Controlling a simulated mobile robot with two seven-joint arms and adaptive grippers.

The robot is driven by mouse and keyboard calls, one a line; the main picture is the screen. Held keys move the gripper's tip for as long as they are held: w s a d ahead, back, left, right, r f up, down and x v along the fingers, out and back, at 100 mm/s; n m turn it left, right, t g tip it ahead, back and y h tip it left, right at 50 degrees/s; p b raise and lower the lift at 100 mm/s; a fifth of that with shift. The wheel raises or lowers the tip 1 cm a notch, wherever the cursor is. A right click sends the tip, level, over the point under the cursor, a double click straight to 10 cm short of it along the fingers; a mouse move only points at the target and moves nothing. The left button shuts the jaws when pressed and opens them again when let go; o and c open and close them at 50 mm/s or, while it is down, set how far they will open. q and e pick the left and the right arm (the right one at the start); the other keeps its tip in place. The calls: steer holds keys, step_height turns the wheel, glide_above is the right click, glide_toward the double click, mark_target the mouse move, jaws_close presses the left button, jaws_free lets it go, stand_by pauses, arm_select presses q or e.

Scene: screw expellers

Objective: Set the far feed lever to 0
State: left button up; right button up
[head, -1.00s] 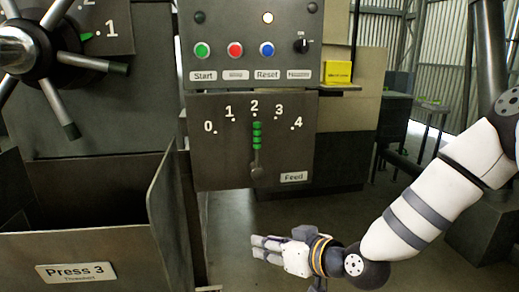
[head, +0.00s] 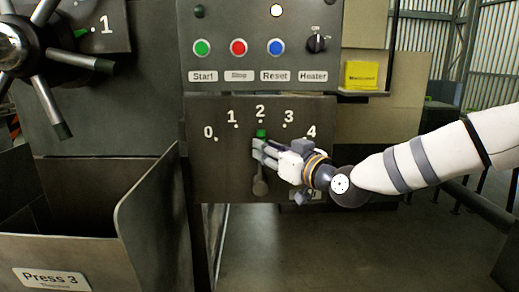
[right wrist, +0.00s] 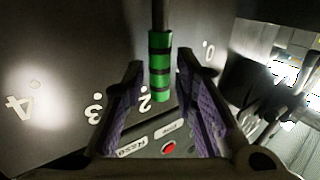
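The feed lever (head: 261,134) has a green-banded handle and points up at 2 on the feed panel (head: 218,172), whose scale runs from 0 at left to 4 at right. My right gripper (head: 258,152) is in front of the panel at the lever, hiding the lower handle. In the right wrist view the banded handle (right wrist: 160,66) stands between the two spread purple-padded fingers, with a gap visible on each side. The 0 mark (right wrist: 209,50) lies beyond the right finger there. My left gripper is not in view.
Above the feed panel is a button panel with Start (head: 202,47), Stop (head: 238,47), Reset (head: 276,47) and a Heater knob (head: 317,43). An open metal bin (head: 150,205) labelled Press 3 and a spoked handwheel (head: 35,52) are at left.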

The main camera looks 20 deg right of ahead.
steer(key=x, duration=0.3)
steer(key=shift+w+a+r, duration=0.1)
steer(key=shift+w, duration=0.05)
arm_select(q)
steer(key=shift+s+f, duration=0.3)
arm_select(e)
steer(key=shift+c, duration=0.2)
jaws_close()
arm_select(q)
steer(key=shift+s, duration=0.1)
